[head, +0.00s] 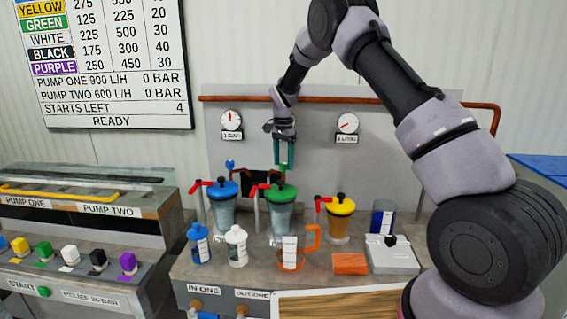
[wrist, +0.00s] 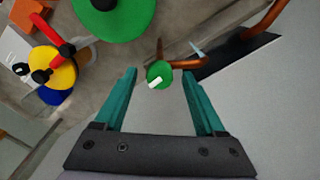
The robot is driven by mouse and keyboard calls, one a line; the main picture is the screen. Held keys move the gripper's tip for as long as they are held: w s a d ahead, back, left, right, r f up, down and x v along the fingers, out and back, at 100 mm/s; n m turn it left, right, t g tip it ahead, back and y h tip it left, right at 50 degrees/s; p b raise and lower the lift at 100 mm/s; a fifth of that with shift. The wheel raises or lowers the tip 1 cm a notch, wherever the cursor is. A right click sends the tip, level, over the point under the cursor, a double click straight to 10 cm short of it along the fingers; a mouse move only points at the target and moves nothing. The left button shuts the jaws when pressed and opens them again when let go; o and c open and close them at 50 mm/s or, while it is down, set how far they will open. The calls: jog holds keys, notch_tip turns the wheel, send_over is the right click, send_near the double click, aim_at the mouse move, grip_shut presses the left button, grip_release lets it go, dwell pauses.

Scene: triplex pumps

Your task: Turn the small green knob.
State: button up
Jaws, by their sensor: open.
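The small green knob (wrist: 156,70) is round with a white mark and sits by a copper pipe. It lies between my fingertips in the wrist view, with a gap on each side. I cannot tell whether the fingertips reach its depth. My gripper (head: 284,163) is open and empty, its teal fingers pointing down in front of the grey back panel, above the green-lidded container (head: 281,193). It also shows in the wrist view (wrist: 160,82).
A blue knob (head: 230,164) is left of my gripper. Blue-lidded (head: 222,190) and yellow-lidded (head: 341,206) containers with red handles flank the green-lidded one. A copper pipe (head: 380,99) and gauges (head: 347,122) are on the panel. Cups and bottles crowd the counter.

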jog(key=shift+f, duration=0.3)
grip_shut()
